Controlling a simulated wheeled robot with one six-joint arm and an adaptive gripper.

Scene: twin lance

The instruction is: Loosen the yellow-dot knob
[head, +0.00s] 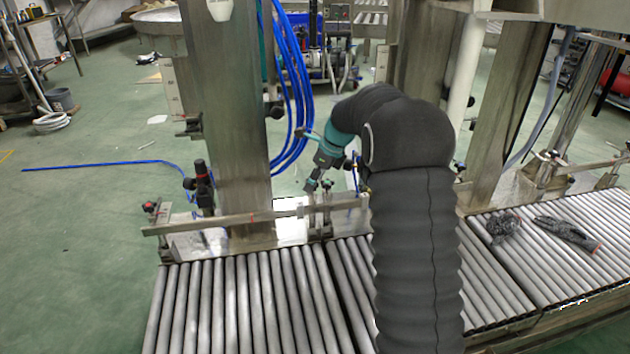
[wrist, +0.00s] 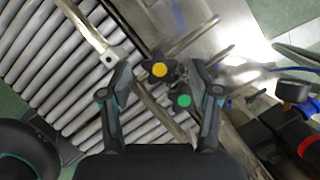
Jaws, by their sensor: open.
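The yellow-dot knob (wrist: 158,70) is a dark lobed knob with a yellow centre. In the wrist view it lies between my gripper's fingertips (wrist: 160,68), nearer the left one. My gripper is open, and I cannot tell whether either finger touches the knob. A similar green-dot knob (wrist: 183,100) sits lower and to the right, between the fingers and closer to the palm. In the head view my gripper (head: 312,186) points down over the guide-rail bracket behind the roller conveyor. The dots cannot be made out there.
A metal guide rail (head: 225,223) runs along the conveyor's far edge. The rollers (head: 240,300) in front are clear. A steel column (head: 225,120) and blue hoses (head: 290,80) stand close behind. Dark gloves (head: 567,232) lie on the rollers at right. A red-and-black fitting (wrist: 305,140) is right of my gripper.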

